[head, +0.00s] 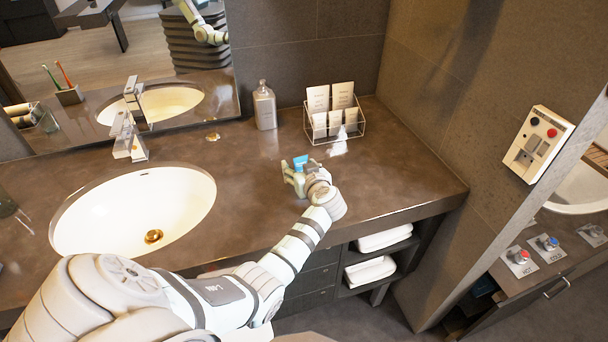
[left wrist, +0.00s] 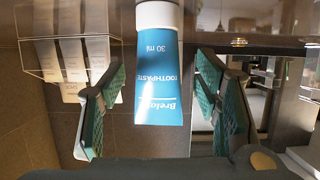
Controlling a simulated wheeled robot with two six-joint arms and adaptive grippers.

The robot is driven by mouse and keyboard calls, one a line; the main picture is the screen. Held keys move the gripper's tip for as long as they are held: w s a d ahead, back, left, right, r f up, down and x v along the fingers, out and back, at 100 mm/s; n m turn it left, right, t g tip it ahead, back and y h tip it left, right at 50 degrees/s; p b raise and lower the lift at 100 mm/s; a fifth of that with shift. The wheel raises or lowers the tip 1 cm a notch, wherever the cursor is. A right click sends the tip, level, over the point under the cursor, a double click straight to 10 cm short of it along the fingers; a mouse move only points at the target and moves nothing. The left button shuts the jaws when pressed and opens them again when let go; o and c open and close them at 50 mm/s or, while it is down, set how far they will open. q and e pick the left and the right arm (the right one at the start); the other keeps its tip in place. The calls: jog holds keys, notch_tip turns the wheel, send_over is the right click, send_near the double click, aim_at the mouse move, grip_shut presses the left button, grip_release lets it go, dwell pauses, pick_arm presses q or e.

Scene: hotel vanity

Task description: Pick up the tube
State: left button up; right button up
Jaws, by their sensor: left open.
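The tube is a small blue toothpaste tube with a white cap, lettered "TOOTHPASTE 30 ml". In the head view the tube (head: 300,162) shows just past my left gripper (head: 295,172) on the brown counter, right of the sink. In the left wrist view the tube (left wrist: 160,75) lies between the two teal-padded fingers of the gripper (left wrist: 158,110). There is a gap on each side of it, so the fingers appear not to touch it. My left gripper is open. The fingers hide part of the tube in the head view. My right gripper is not in view.
A wire rack (head: 334,122) with white packets stands behind the gripper. A grey bottle (head: 264,106) stands to its left. The sink (head: 135,210) and faucet (head: 128,138) are at left. The counter (head: 400,170) is clear to the right.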

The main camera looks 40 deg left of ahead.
pick_arm(q)
jog(key=shift+w+f, duration=0.2)
jog(key=shift+w, duration=0.15)
jog(key=shift+s+r, duration=0.2)
jog(key=shift+s, duration=0.1)
jog(key=c, duration=1)
jog(key=shift+w, duration=0.1)
jog(key=shift+c, duration=1.4)
